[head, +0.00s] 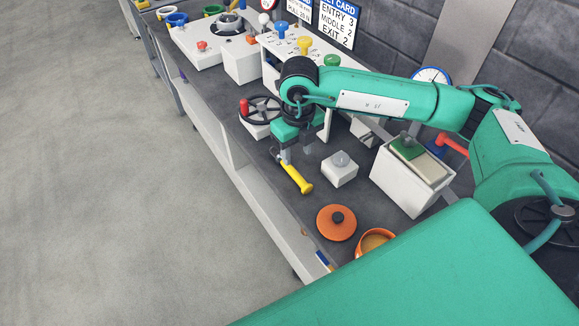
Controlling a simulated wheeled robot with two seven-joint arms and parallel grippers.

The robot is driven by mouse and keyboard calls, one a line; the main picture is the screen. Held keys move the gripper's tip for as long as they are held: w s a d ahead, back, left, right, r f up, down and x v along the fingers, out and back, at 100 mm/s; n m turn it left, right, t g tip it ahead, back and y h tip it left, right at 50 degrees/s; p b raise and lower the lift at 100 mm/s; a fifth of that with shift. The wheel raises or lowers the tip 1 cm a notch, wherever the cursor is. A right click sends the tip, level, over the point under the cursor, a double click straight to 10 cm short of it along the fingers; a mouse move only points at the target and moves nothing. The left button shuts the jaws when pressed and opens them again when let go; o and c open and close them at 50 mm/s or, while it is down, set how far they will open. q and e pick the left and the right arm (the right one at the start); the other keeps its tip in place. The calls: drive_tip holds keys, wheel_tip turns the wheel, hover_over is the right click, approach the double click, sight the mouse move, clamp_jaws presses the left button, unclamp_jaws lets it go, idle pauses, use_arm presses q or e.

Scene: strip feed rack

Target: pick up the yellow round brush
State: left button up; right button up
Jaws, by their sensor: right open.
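The yellow round brush (298,178) lies on the dark bench top near its front edge, with its thicker end toward the lower right. My right gripper (297,158) points down just above and beside the brush's upper end, with its jaws open. I cannot tell whether a finger touches the brush. Part of the brush's upper end is hidden by the gripper. My left gripper is not in view.
A white box with a grey knob (340,168) stands close to the right of the brush. An orange lid (336,223) lies below it, and a red-handled handwheel (260,109) stands behind. The bench's front edge is close on the left.

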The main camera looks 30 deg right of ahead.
sight(295, 172)
wheel_tip(295, 172, down, 4)
drive_tip(key=shift+r, duration=0.15)
drive_tip(key=f, duration=0.1)
drive_tip(key=f+p, duration=0.1)
drive_tip(key=f, duration=0.2)
drive_tip(key=shift+w+a+f+p, duration=0.1)
drive_tip(key=shift+w+f+p, duration=0.1)
drive_tip(key=shift+w+p, duration=0.15)
drive_tip(key=shift+s+f, duration=0.1)
drive_tip(key=shift+f, duration=0.2)
drive_tip(key=c, duration=0.9)
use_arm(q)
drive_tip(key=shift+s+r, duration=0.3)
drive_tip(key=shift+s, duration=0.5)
use_arm(e)
clamp_jaws()
drive_tip(key=shift+r, duration=0.1)
